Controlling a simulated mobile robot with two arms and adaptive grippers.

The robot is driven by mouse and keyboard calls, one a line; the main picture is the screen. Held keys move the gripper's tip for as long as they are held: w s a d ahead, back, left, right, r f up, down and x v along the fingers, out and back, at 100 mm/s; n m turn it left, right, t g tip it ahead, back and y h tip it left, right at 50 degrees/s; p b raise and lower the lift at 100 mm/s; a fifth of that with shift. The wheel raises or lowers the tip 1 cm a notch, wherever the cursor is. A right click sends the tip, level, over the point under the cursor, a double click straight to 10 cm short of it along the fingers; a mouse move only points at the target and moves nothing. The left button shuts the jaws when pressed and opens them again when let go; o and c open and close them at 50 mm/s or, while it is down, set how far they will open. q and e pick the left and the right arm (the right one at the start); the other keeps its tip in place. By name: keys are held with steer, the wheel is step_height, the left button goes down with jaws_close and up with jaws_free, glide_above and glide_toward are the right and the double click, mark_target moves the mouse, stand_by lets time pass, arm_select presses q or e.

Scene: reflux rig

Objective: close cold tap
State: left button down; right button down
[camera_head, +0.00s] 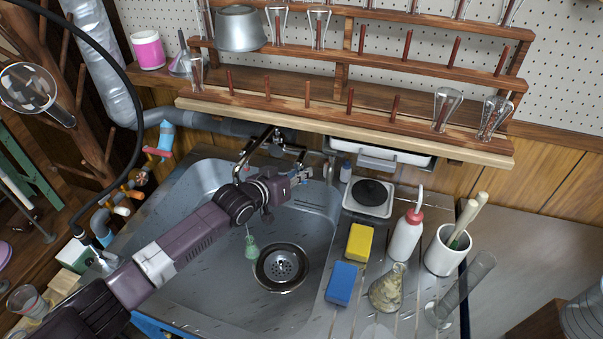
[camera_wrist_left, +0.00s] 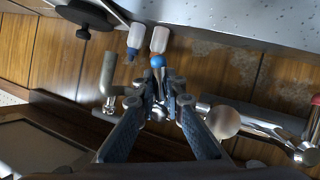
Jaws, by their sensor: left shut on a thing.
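The cold tap's blue knob (camera_wrist_left: 157,61) shows in the left wrist view, at the tips of my left gripper (camera_wrist_left: 160,88). The fingers are closed around the tap handle just below the knob, and they hide most of it. In the head view, my left gripper (camera_head: 299,177) reaches over the sink to the right of the metal faucet (camera_head: 257,145). There the gripper and wrist hide much of the cold tap, and I cannot tell how far it is turned. My right gripper is not in view.
The steel sink (camera_head: 200,282) with its round drain (camera_head: 281,267) lies below my left arm. A wooden peg rack (camera_head: 330,112) overhangs the sink's back edge. A yellow sponge (camera_head: 359,242), a blue sponge (camera_head: 341,284) and a wash bottle (camera_head: 405,237) stand right of the basin.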

arm_select(q)
steer(key=m+y+p, duration=0.1)
steer(key=p, duration=0.2)
steer(key=shift+a+r, duration=0.15)
steer(key=shift+r, duration=0.05)
steer(key=shift+w+a+f+m+y+p, duration=0.1)
steer(key=shift+a+f+m+y+p, duration=0.15)
steer(key=shift+m+y+p, duration=0.35)
steer(key=shift+f, duration=0.1)
steer(key=c, duration=2)
jaws_free()
steer(key=shift+a, duration=0.1)
steer(key=v, duration=1.2)
